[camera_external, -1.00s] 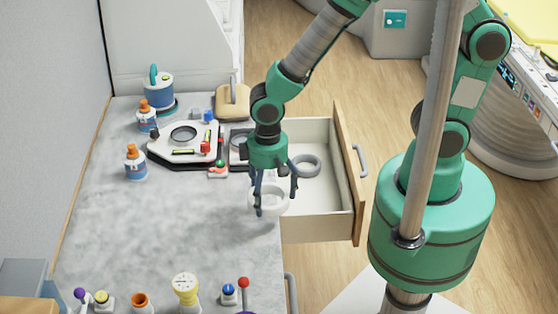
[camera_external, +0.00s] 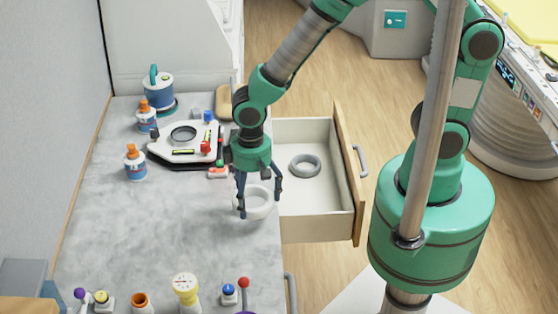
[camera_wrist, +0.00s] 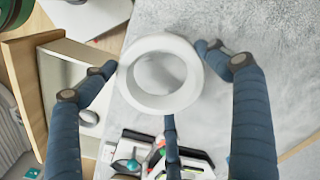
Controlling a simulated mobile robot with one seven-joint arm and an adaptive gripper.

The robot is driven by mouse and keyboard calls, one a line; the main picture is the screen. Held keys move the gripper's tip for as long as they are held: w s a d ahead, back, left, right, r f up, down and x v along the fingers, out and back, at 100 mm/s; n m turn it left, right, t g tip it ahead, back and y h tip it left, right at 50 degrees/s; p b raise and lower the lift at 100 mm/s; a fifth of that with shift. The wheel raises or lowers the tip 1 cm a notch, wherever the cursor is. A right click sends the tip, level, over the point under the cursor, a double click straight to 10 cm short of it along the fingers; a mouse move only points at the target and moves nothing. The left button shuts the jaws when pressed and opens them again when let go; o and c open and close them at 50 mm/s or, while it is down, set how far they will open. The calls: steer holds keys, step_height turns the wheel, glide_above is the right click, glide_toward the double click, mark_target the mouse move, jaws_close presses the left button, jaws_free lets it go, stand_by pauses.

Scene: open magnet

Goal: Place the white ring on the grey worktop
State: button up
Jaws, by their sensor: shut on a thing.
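The white ring (camera_external: 257,203) is held between the fingers of my gripper (camera_external: 258,205), over the right part of the grey worktop (camera_external: 180,235) near the drawer side. In the wrist view the white ring (camera_wrist: 187,90) sits at the fingertips of my gripper (camera_wrist: 160,65), with fingers on both sides. The worktop surface (camera_wrist: 250,25) shows beyond the ring. I cannot tell exactly how high the ring is above the worktop, or whether it touches.
An open drawer (camera_external: 325,222) with a grey ring (camera_external: 305,166) inside is to the right. A white instrument plate (camera_external: 172,150), bottles (camera_external: 135,163) and a blue pot (camera_external: 158,88) stand at the back. Several knobs and a gauge (camera_external: 185,286) line the front. The worktop's middle is clear.

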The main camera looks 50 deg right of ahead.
glide_above(211, 219)
steer(key=shift+d+f+b, duration=0.1)
steer(key=shift+f+b, duration=0.35)
steer(key=shift+f, duration=0.1)
steer(key=shift+f, duration=0.1)
steer(key=shift+f+b, duration=0.3)
steer(key=shift+f, duration=1.35)
steer(key=shift+f, duration=0.1)
steer(key=o, duration=1.6)
step_height(211, 219, up, 12)
steer(key=shift+r+p, duration=0.1)
steer(key=shift+p, duration=0.75)
